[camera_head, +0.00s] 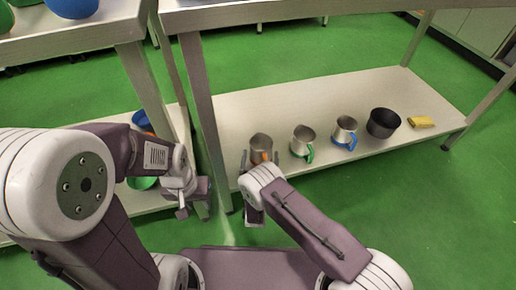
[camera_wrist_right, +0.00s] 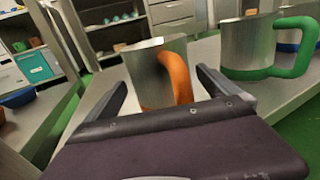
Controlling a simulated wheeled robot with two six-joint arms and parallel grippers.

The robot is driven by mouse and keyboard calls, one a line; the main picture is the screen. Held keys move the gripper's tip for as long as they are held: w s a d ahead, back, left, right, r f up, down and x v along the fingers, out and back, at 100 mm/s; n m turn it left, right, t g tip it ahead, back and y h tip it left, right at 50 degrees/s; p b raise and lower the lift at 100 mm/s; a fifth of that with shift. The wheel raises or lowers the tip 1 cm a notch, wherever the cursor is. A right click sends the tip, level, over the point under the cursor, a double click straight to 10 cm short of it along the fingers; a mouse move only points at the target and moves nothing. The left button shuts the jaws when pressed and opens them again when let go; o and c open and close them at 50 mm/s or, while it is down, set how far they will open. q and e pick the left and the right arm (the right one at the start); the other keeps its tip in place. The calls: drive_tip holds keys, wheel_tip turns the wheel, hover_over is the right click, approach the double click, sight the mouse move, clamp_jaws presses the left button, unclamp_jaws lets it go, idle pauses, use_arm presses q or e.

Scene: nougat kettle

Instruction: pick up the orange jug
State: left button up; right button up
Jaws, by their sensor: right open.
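The orange jug (camera_head: 261,143) is a steel jug with an orange handle, standing upright on the lower shelf at the left of a row. In the right wrist view the jug (camera_wrist_right: 150,72) is straight ahead, its orange handle facing me. My right gripper (camera_head: 258,163) is open, with its two fingers (camera_wrist_right: 166,88) on either side of the jug. I cannot tell whether either finger touches it. In the head view my right wrist hides the jug's lower part. My left gripper (camera_head: 195,205) hangs empty at the left, beside the table leg; its opening is unclear.
A green-handled jug (camera_head: 302,141) stands just right of the orange one, then a blue-handled jug (camera_head: 345,132), a dark pot (camera_head: 383,123) and a yellow cloth (camera_head: 421,122). The lower shelf (camera_head: 330,93) is clear behind them. A table leg (camera_head: 204,105) rises left of the orange jug.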

drive_tip(key=shift+w+d, duration=0.1)
drive_tip(key=shift+w, duration=0.1)
drive_tip(key=c, duration=1.5)
drive_tip(key=shift+r, duration=0.1)
drive_tip(key=shift+c, duration=0.2)
drive_tip(key=shift+r, duration=0.1)
